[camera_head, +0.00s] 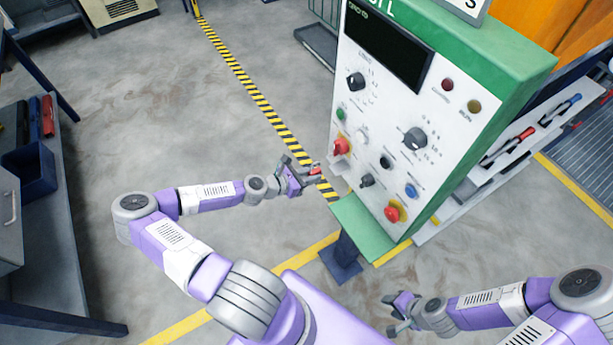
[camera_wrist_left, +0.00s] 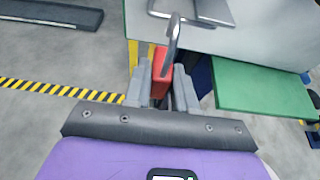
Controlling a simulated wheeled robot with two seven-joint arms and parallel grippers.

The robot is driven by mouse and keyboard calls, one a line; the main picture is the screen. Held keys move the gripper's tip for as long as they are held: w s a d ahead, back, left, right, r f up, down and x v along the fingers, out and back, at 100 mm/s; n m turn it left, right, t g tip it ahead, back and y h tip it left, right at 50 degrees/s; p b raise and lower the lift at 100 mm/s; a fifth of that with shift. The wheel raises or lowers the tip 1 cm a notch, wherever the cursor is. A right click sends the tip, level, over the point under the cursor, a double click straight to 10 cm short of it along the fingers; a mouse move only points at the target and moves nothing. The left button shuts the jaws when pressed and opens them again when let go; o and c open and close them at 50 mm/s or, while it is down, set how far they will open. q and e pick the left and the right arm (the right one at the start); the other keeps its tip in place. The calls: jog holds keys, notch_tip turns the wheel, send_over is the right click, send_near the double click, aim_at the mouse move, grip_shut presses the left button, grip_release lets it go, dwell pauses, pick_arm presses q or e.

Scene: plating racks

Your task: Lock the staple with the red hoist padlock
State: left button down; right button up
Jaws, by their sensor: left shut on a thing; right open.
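The red padlock (camera_wrist_left: 160,88) is between the fingers of my left gripper (camera_wrist_left: 162,82) in the left wrist view, its grey shackle (camera_wrist_left: 174,42) pointing away from the gripper. It also shows small in the head view, at the fingertips of my left gripper (camera_head: 304,178), just left of the panel's side. A grey metal fitting (camera_wrist_left: 214,12) lies beyond the shackle on the pale panel side; I cannot tell whether it is the staple or whether the shackle touches it. My right gripper (camera_head: 402,313) is open and empty, low in the head view.
A green ledge (camera_wrist_left: 262,92) juts out below. A dark workbench (camera_head: 55,230) stands at the left. The floor between is clear.

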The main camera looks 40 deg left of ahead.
pick_arm(q)
jog(key=w+d+f, duration=0.2)
jog(key=w+d, duration=0.1)
jog(key=d, duration=0.3)
jog(key=shift+w+f, duration=0.25)
jog(key=shift+w, duration=0.1)
dwell(1.6)
dwell(0.4)
jog(key=c, duration=1.7)
grip_release()
grip_shut()
